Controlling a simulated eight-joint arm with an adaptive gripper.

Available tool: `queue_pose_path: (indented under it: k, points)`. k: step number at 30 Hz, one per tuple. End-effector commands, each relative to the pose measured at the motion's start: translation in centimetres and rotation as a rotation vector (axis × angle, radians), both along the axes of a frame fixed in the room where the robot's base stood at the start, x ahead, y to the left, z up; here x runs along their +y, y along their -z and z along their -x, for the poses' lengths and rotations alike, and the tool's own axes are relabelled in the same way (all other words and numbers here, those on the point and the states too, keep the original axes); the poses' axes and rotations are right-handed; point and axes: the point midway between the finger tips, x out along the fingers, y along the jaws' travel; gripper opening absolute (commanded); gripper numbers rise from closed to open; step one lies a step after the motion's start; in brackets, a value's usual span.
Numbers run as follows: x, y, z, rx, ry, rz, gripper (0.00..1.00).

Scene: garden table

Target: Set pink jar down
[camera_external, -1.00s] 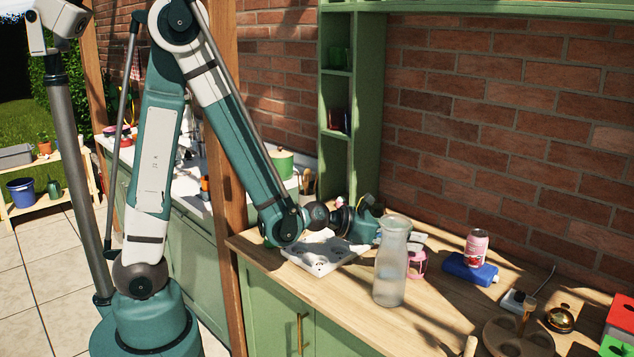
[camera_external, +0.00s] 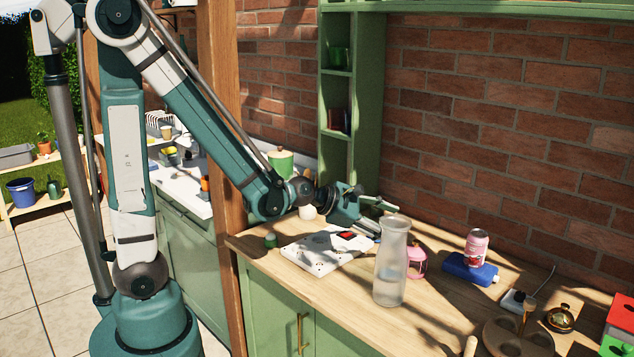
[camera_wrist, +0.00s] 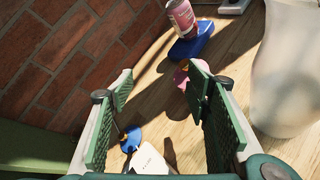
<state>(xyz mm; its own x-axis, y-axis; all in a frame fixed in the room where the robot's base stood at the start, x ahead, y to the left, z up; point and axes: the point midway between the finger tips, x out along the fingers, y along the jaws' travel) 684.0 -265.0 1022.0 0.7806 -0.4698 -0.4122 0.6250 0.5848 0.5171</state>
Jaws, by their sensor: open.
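The pink jar (camera_external: 417,262) stands on the wooden counter, partly behind the glass bottle (camera_external: 391,265). My gripper (camera_external: 388,205) is open and empty, above the counter and to the left of the jar, clear of it. In the wrist view the two green-padded fingers (camera_wrist: 160,85) are spread wide. The pink jar (camera_wrist: 181,76) shows beyond them, partly hidden by the right finger.
A pink can (camera_external: 476,246) stands on a blue case (camera_external: 468,270) to the right. A white panel (camera_external: 308,258) lies at the left. A round brown tray (camera_external: 515,338) and a brass object (camera_external: 559,318) are at the front right. The brick wall is behind.

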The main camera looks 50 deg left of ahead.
Motion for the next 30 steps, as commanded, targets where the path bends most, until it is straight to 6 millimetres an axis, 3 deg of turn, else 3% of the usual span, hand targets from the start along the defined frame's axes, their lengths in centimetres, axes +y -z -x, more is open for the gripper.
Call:
queue_pose_path:
  k: [16, 30]
  points:
    - [8.2, -2.7, 5.0, -0.169, 0.263, -0.640, 0.48]
    - [15.4, -4.0, 11.2, -0.254, 0.565, -1.149, 0.48]
